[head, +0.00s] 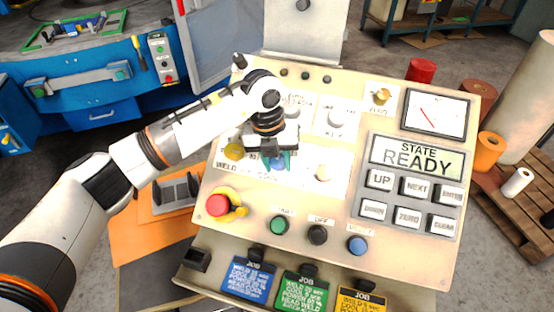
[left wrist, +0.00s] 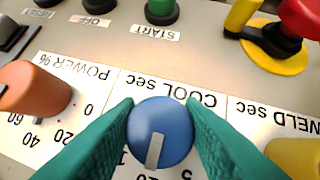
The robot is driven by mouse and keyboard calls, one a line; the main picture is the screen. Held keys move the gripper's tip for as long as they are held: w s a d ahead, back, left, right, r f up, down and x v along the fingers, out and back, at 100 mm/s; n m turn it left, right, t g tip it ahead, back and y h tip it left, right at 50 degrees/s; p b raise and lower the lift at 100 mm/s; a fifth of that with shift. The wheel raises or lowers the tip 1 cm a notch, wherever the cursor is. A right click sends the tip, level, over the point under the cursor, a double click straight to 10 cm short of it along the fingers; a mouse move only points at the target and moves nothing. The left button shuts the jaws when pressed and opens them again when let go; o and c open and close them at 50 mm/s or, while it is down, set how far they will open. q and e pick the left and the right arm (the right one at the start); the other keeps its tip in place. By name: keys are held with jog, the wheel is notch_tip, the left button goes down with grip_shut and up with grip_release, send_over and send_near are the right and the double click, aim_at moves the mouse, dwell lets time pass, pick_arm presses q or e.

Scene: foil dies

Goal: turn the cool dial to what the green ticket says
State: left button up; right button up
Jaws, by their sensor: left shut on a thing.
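The cool dial is a round blue knob (left wrist: 160,132) with a white pointer line, under the label "COOL sec" in the left wrist view. The pointer aims toward the bottom of that picture, leaning slightly left; the scale numbers there are partly hidden. My left gripper (head: 278,158) reaches down to the panel, its teal fingers shut on the blue dial from both sides. The dial (head: 279,165) is mostly covered in the head view. The green ticket (head: 302,292) stands in the middle of three job tickets; its small print is too blurred to read surely.
A yellow weld dial (head: 233,151) and an orange power dial (left wrist: 36,88) flank the blue one. Near them are a red mushroom button (head: 217,205), a green START button (head: 280,225) and a display (head: 418,158) reading "STATE READY". Blue (head: 248,280) and yellow (head: 360,301) tickets flank the green one.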

pick_arm(q)
jog(key=shift+f+n+h+b, duration=0.2)
jog(key=shift+n+h+b, duration=0.8)
jog(key=shift+n+b, duration=0.8)
jog(key=n+h+b, duration=0.1)
jog(key=n+b, duration=0.1)
jog(key=shift+r+t+h+b, duration=0.1)
jog(key=shift+t+h+b, duration=0.2)
jog(key=shift+t, duration=0.1)
jog(key=shift+r+n+t+h+b, duration=0.1)
jog(key=shift+n+t+h+b, duration=0.2)
jog(key=shift+n+h+b, duration=0.5)
jog(key=shift+r+n+y, duration=0.1)
jog(key=shift+n+y, duration=0.2)
jog(key=o, duration=1)
